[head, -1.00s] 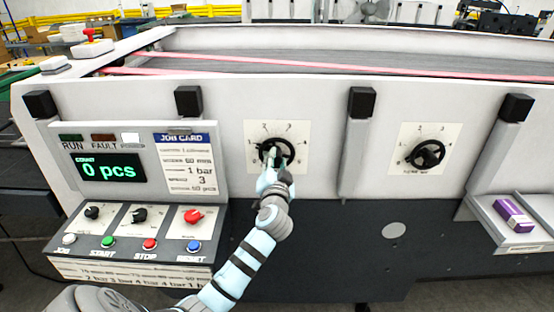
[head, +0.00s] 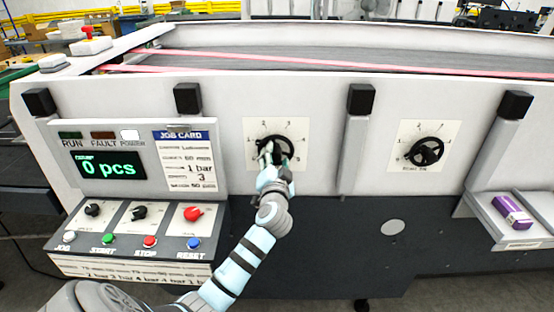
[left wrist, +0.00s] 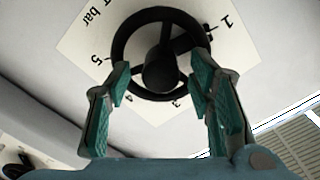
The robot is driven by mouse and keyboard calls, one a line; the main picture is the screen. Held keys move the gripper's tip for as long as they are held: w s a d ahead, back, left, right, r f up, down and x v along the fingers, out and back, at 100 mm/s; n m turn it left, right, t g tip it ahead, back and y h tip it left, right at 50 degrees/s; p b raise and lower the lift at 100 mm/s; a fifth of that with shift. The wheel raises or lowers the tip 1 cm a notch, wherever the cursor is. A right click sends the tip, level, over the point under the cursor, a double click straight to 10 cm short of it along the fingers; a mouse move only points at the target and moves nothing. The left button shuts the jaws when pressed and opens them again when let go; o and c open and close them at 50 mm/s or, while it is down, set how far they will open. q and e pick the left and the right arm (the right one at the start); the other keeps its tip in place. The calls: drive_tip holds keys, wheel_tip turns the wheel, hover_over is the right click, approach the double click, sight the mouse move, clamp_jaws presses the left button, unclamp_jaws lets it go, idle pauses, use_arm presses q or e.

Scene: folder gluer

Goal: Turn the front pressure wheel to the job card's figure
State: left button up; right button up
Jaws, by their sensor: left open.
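The left black pressure wheel (head: 276,151) sits on a white numbered plate (head: 300,127) on the machine's front. It also shows in the left wrist view (left wrist: 118,45), with its dark pointer near the 1 and "bar" printed on the plate. My left gripper (head: 274,155) is at this wheel. Its two green fingers (left wrist: 163,85) are open, on either side of the hub and overlapping the rim; I cannot tell if they touch it. My right gripper is not in view.
A second black wheel (head: 426,152) on its own plate is to the right, beyond a grey upright (head: 359,150). The control panel (head: 125,215) with knobs and buttons is at left. A purple box (head: 512,211) lies on the right shelf (head: 536,233).

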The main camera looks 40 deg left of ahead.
use_arm(q)
drive_tip(key=shift+s, duration=0.1)
drive_tip(key=v, duration=1.2)
